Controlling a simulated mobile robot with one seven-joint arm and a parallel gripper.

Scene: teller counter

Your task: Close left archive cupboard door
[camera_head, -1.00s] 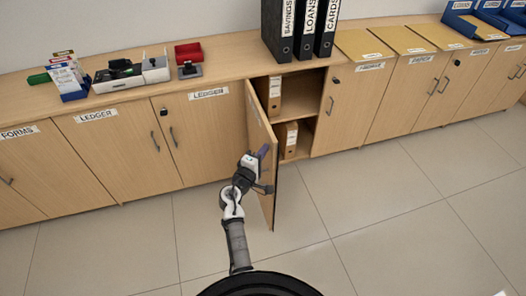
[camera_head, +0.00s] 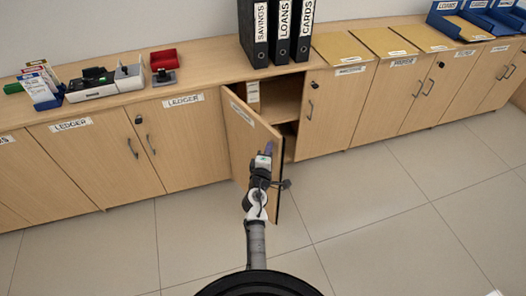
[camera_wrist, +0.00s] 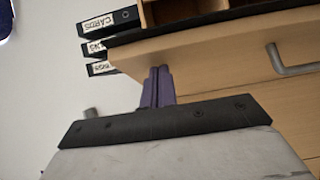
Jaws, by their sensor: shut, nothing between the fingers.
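The left archive cupboard door (camera_head: 241,130) stands partly open, its labelled outer face towards me and its dark free edge out over the floor. My gripper (camera_head: 268,147) is in front of this outer face, towards the free edge. Its purple fingers are together and hold nothing. In the wrist view the shut fingers (camera_wrist: 157,87) reach up to a wooden panel (camera_wrist: 205,42) that looks like the door. I cannot tell whether they touch it. The arm hides the lower part of the door.
The open cupboard has a shelf with a binder (camera_head: 253,93). Black binders (camera_head: 281,32) stand on the counter above. Shut cupboards with bar handles flank it.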

